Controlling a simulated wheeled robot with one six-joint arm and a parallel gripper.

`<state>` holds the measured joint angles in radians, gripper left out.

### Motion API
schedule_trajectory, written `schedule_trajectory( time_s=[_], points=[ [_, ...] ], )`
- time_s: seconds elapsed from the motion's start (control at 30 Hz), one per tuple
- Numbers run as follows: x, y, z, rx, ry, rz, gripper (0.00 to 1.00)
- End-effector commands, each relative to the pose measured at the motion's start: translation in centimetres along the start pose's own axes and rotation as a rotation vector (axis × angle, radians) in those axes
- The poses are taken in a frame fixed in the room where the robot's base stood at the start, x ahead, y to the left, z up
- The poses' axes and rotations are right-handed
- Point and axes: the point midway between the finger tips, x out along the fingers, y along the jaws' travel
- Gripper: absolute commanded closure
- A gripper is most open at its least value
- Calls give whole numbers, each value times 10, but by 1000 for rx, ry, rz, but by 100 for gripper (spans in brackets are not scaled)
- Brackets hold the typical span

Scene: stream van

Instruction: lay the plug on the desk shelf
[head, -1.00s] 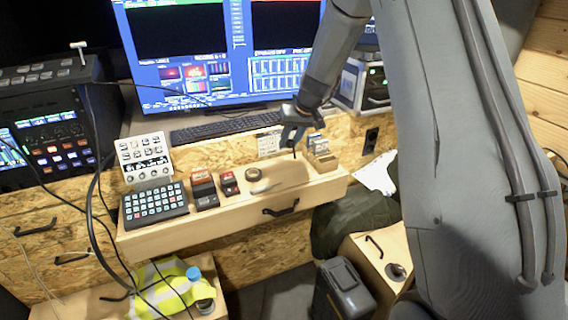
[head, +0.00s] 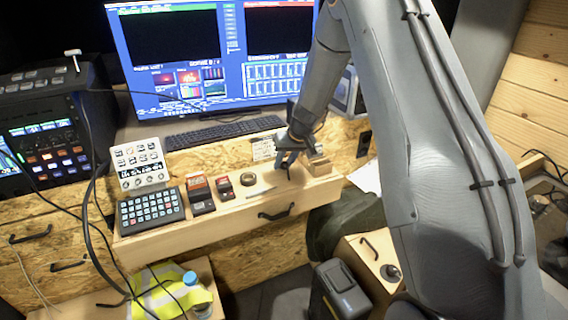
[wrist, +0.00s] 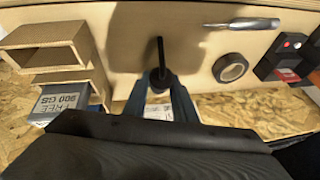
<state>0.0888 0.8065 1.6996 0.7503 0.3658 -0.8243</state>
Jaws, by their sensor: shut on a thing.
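My gripper (head: 285,163) is above the right part of the wooden desk shelf (head: 220,220), to the right of the tape roll. In the wrist view my gripper (wrist: 160,84) is shut on the small black plug (wrist: 160,58). The plug looks like a thin dark stem with a wider part between the fingertips. It also shows as a dark tip under the fingers in the head view (head: 289,174). The shelf's bare top (wrist: 120,35) lies beyond it in the wrist view. I cannot tell whether the plug touches the shelf.
A black tape roll (head: 248,179) and a screwdriver (head: 262,193) lie left of my gripper. Small cardboard boxes (head: 319,166) stand close on its right. Red-and-black devices (head: 200,194) and a keypad (head: 151,210) fill the shelf's left. A keyboard (head: 224,132) and monitor are behind.

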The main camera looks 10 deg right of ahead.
Motion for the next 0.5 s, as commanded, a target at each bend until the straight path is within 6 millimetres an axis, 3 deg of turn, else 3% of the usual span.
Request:
schedule_trajectory(
  time_s=[0.03, 0.13, 0.5],
  points=[
    [1, 0, 0, 0, 0, 0, 72],
    [0, 0, 0, 1, 0, 0, 57],
    [-2, 0, 0, 1, 0, 0, 57]
  ],
)
